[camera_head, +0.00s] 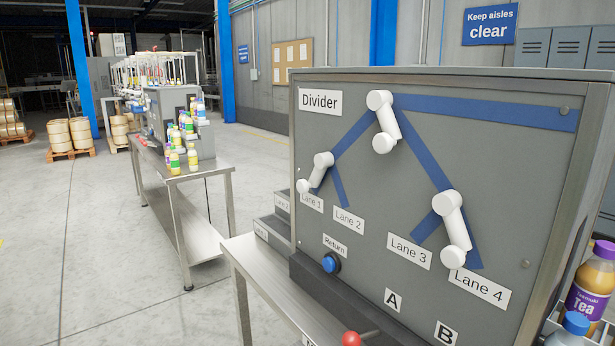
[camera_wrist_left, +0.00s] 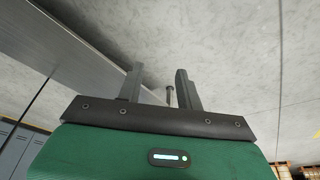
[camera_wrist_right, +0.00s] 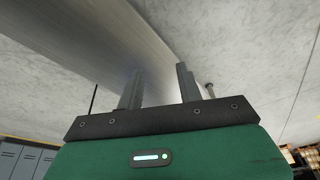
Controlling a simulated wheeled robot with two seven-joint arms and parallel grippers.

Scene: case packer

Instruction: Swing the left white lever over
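The Divider panel (camera_head: 350,220) is a grey upright board in the head view with three white levers over blue lane stripes. The left white lever (camera_head: 316,171) is tilted, its upper end right and its lower end at the left, above the Lane 1 label. The upper white lever (camera_head: 385,121) leans down to the right. The right white lever (camera_head: 453,229) points down toward Lane 4. Neither gripper shows in the head view. In the left wrist view my left gripper (camera_wrist_left: 159,85) is open and empty. In the right wrist view my right gripper (camera_wrist_right: 160,85) is open and empty.
A blue Return button (camera_head: 330,263) and a red knob (camera_head: 351,339) sit low on the panel's station. A metal table (camera_head: 190,175) with bottles stands behind at the left. The floor between is clear.

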